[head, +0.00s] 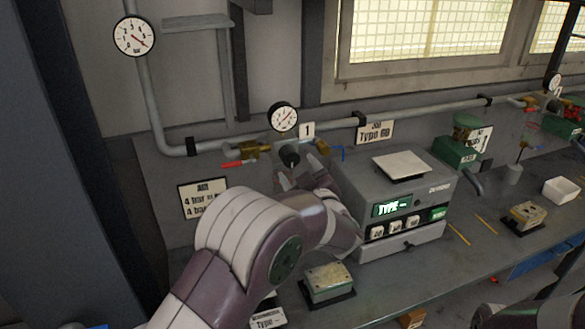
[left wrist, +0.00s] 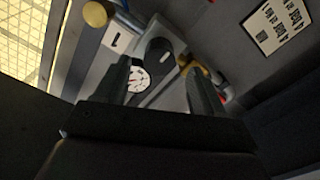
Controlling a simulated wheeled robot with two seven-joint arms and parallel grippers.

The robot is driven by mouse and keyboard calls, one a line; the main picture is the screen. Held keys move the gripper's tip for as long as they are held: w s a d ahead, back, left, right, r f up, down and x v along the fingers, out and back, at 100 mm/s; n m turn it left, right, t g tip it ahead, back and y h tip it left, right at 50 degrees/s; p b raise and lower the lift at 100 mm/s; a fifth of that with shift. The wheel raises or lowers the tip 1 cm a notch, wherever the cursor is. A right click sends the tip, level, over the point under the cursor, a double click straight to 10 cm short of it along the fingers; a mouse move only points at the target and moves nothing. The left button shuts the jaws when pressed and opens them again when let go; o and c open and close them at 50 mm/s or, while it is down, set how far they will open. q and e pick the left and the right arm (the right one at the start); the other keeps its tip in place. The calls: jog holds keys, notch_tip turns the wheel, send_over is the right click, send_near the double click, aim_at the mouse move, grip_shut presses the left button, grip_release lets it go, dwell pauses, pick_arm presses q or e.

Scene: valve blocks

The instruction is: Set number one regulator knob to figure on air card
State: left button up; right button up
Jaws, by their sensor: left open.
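The black regulator knob (head: 289,155) sits below a small round gauge (head: 284,117), beside a plate marked 1 (head: 307,130). The air card (head: 203,197) is on the panel to the left; "4 bar" is legible, the rest partly not. My left gripper (head: 300,174) is just in front of and below the knob, fingers apart, with nothing held. In the left wrist view the dark knob (left wrist: 159,52) and the gauge face (left wrist: 138,79) show between the spread fingers (left wrist: 162,80). I cannot tell whether a finger touches the knob. My right gripper is not seen.
A grey tester box (head: 405,205) with a lit display stands right of my left arm. Red-handled (head: 232,163) and blue-handled (head: 343,153) valves flank the knob. A larger gauge (head: 134,36) hangs at upper left. A valve block (head: 328,282) rests on the bench below.

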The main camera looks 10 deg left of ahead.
pick_arm(q)
jog(key=b+v, duration=0.1)
jog(key=v, duration=0.6)
jog(key=shift+d+b, duration=0.15)
jog(key=shift+b, duration=0.15)
jog(key=shift+s, duration=0.15)
